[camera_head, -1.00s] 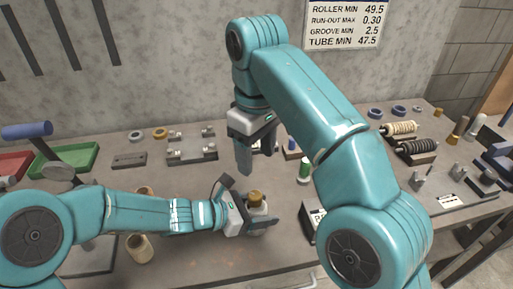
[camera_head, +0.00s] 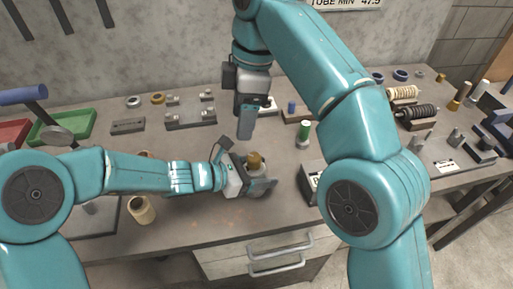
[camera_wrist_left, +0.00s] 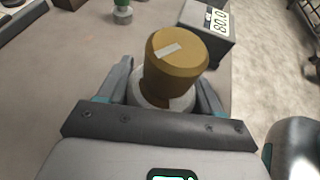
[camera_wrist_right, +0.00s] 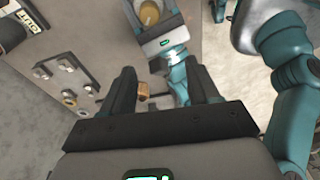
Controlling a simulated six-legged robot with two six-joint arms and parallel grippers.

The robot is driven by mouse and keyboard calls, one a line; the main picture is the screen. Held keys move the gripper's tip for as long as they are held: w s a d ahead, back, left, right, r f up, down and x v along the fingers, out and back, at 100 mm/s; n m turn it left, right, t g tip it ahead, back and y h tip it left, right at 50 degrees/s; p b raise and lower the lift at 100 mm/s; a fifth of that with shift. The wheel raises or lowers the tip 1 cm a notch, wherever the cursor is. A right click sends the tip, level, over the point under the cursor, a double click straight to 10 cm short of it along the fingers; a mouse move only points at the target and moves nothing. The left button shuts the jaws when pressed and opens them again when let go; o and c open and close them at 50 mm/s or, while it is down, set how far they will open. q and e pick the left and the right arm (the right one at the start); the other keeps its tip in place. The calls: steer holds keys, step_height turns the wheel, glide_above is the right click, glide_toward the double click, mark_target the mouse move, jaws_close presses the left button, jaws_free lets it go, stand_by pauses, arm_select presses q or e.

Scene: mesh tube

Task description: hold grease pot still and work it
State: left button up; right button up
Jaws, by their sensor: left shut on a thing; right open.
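The grease pot (camera_head: 254,162) stands on the bench with a brass-coloured lid on a pale body. My left gripper (camera_head: 258,186) is shut around its body from the left. In the left wrist view the lid (camera_wrist_left: 177,55) rises between the fingers, with a light mark on top. The lower body is partly hidden by my gripper. My right gripper (camera_head: 246,122) is above and behind the pot, fingers pointing down, open and empty. In the right wrist view the pot (camera_wrist_right: 149,13) shows at the top, beyond the fingertips and apart from them.
A grey box with a display (camera_wrist_left: 208,30) stands close to the pot. A green-topped bottle (camera_head: 304,134) is behind it on the right. A tan cup (camera_head: 140,209) stands left, below my left arm. The front edge with drawers (camera_head: 280,255) is close.

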steer(key=n+y, duration=0.1)
steer(key=n, duration=0.1)
steer(key=g+y, duration=0.1)
steer(key=y, duration=0.1)
glide_toward(256, 156)
steer(key=x, duration=0.9)
steer(key=shift+a+f, duration=0.1)
steer(key=shift+f, duration=0.05)
steer(key=shift+h, duration=0.3)
steer(key=c, duration=1)
